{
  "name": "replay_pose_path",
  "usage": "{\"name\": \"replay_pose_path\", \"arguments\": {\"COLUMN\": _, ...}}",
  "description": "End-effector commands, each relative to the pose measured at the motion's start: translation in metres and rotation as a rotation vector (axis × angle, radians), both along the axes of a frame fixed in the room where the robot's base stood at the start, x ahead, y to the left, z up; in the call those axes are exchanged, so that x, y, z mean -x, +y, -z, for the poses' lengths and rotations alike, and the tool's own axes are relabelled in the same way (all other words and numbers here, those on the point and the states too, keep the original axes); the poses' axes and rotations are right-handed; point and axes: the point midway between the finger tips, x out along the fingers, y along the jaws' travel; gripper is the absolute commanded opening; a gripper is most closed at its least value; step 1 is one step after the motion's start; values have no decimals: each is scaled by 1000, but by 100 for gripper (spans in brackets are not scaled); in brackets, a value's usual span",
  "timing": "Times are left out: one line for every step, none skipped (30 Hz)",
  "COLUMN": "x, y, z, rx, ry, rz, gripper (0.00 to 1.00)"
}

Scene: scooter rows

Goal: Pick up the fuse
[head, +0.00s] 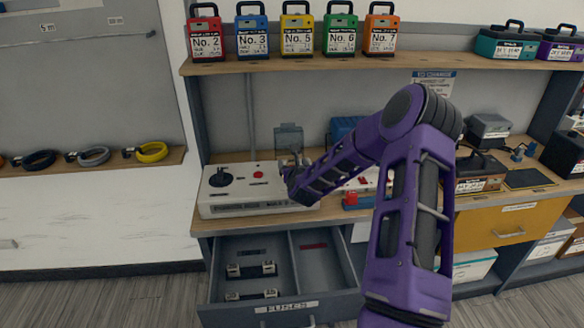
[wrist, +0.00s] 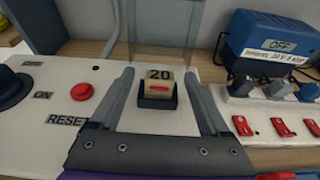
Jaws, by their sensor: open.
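A beige fuse (wrist: 158,86) marked 20, with a red stripe, sits upright in a dark holder (wrist: 157,102) on the white panel in the wrist view. My gripper (wrist: 158,74) is open, its fingers to the left and right of this fuse, with gaps visible on both sides. In the head view, my gripper (head: 291,174) is over the panel (head: 225,200), and my arm hides the fuse there. An open drawer (head: 283,306) labelled FUSES below holds several fuse-like pieces, including one marked 15 (head: 270,293).
A clear raised cover (head: 289,137) stands behind the holder. A red button (wrist: 84,91) and black knob (wrist: 12,86) are on the left. A blue box (wrist: 270,45) and red switches (wrist: 277,128) are on the right. A shelf with battery-like boxes runs above.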

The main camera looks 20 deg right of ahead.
Motion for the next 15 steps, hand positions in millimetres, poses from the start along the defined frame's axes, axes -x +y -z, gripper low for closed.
{"name": "replay_pose_path", "arguments": {"x": 0, "y": 0, "z": 0, "rx": 0, "ry": 0, "rz": 0, "gripper": 80}}
{"name": "replay_pose_path", "arguments": {"x": 0, "y": 0, "z": 0, "rx": 0, "ry": 0, "rz": 0, "gripper": 76}}
{"name": "replay_pose_path", "arguments": {"x": 0, "y": 0, "z": 0, "rx": 0, "ry": 0, "rz": 0, "gripper": 69}}
{"name": "replay_pose_path", "arguments": {"x": 0, "y": 0, "z": 0, "rx": 0, "ry": 0, "rz": 0, "gripper": 64}}
{"name": "replay_pose_path", "arguments": {"x": 0, "y": 0, "z": 0, "rx": 0, "ry": -1, "rz": 0, "gripper": 58}}
{"name": "replay_pose_path", "arguments": {"x": 0, "y": 0, "z": 0, "rx": 0, "ry": -1, "rz": 0, "gripper": 51}}
{"name": "replay_pose_path", "arguments": {"x": 0, "y": 0, "z": 0, "rx": 0, "ry": -1, "rz": 0, "gripper": 46}}
{"name": "replay_pose_path", "arguments": {"x": 0, "y": 0, "z": 0, "rx": 0, "ry": -1, "rz": 0, "gripper": 40}}
{"name": "replay_pose_path", "arguments": {"x": 0, "y": 0, "z": 0, "rx": 0, "ry": -1, "rz": 0, "gripper": 33}}
{"name": "replay_pose_path", "arguments": {"x": 0, "y": 0, "z": 0, "rx": 0, "ry": -1, "rz": 0, "gripper": 28}}
{"name": "replay_pose_path", "arguments": {"x": 0, "y": 0, "z": -1, "rx": 0, "ry": -1, "rz": 0, "gripper": 22}}
{"name": "replay_pose_path", "arguments": {"x": 0, "y": 0, "z": -1, "rx": 0, "ry": -1, "rz": 0, "gripper": 15}}
{"name": "replay_pose_path", "arguments": {"x": 0, "y": 0, "z": -1, "rx": 0, "ry": -1, "rz": 0, "gripper": 10}}
{"name": "replay_pose_path", "arguments": {"x": 0, "y": 0, "z": -1, "rx": 0, "ry": -1, "rz": 0, "gripper": 4}}
{"name": "replay_pose_path", "arguments": {"x": 0, "y": 0, "z": -1, "rx": 0, "ry": -1, "rz": 0, "gripper": 0}}
